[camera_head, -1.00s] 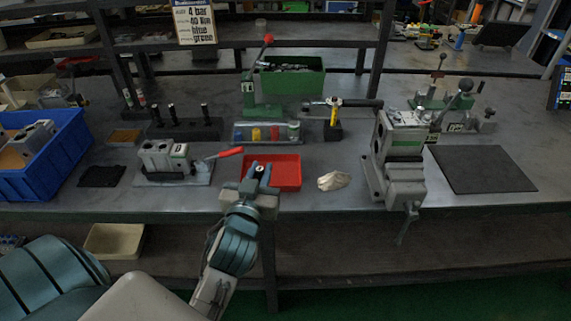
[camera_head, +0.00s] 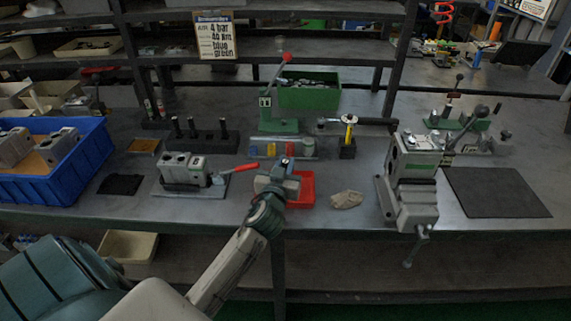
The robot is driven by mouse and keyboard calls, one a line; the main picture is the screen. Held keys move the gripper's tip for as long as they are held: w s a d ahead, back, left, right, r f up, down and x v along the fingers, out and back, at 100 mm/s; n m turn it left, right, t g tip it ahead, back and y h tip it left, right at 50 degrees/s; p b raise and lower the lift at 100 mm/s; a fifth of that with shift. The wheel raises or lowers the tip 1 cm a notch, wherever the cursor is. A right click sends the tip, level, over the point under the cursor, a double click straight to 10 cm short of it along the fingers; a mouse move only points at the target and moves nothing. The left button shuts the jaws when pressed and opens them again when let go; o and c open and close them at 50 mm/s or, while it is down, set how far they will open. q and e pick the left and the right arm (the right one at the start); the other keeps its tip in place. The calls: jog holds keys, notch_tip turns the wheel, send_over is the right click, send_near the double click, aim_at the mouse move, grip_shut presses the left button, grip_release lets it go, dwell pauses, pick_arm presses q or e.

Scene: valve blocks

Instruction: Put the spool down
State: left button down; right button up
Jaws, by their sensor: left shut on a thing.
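My left gripper (camera_head: 281,174) reaches in over the front left part of the red tray (camera_head: 307,188). It is shut on the spool, a small dark piece at the fingertips that I can barely make out, as the jaws hide most of it. I cannot tell its height above the tray or whether it touches anything. My right gripper is not in view.
A valve block (camera_head: 183,170) with a red-handled lever stands left of the tray. A crumpled cloth (camera_head: 346,199) lies to the right, before a grey vise (camera_head: 412,180). A green press (camera_head: 278,118) stands behind. A dark mat (camera_head: 496,192) lies bare at right.

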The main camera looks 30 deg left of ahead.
pick_arm(q)
jog(key=shift+f, duration=0.1)
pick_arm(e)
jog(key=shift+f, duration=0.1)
pick_arm(q)
jog(key=c, duration=1.3)
grip_release()
jog(key=shift+c, duration=0.2)
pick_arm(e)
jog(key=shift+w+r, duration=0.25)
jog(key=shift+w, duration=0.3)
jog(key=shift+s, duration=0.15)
